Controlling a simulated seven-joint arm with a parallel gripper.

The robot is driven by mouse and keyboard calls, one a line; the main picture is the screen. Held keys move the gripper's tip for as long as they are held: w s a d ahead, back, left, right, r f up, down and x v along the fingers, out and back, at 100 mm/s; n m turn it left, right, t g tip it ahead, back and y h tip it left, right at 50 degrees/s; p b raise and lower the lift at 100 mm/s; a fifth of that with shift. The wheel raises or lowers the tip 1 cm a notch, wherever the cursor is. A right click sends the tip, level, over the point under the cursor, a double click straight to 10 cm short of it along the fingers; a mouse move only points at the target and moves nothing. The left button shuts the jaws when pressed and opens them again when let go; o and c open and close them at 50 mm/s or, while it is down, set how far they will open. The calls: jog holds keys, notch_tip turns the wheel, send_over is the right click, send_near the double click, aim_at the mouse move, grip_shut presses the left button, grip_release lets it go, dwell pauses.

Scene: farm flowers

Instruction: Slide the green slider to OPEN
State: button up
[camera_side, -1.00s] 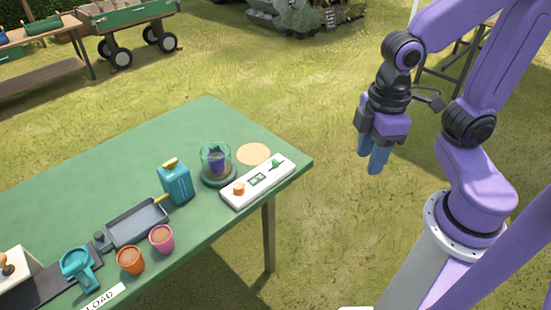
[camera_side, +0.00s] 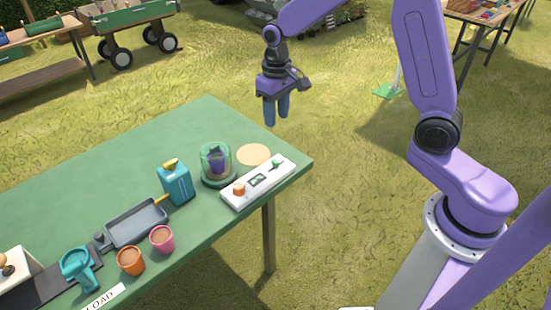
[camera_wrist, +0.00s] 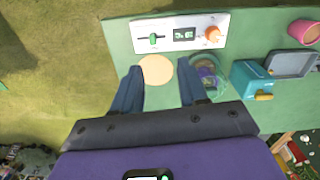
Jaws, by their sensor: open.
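The green slider (camera_side: 275,163) sits on a white control panel (camera_side: 231,203) at the table's right corner. In the wrist view the green slider (camera_wrist: 153,39) is at the left part of the panel (camera_wrist: 137,24). The panel also carries a small dark display (camera_wrist: 184,34) and an orange knob (camera_wrist: 213,35). The word OPEN cannot be read. My gripper (camera_side: 275,108) is open and empty, in the air above and beyond the table's far right edge, fingers pointing down. In the wrist view its blue fingers (camera_wrist: 162,92) are apart, with the panel ahead of them.
A glass dome (camera_side: 216,153) over a dark pot and a tan disc (camera_side: 253,154) stand beside the panel. A teal can (camera_side: 176,186), a grey tray (camera_side: 138,222) and two pots (camera_side: 161,239) are farther left. The green table's (camera_side: 110,165) far part is clear.

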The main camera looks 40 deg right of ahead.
jog(key=w+d+f+m, duration=0.1)
jog(key=w+d, duration=0.1)
send_near(276, 161)
notch_tip(276, 161, down, 9)
jog(key=shift+w, duration=0.1)
dwell(0.6)
jog(key=shift+c, duration=0.3)
grip_shut()
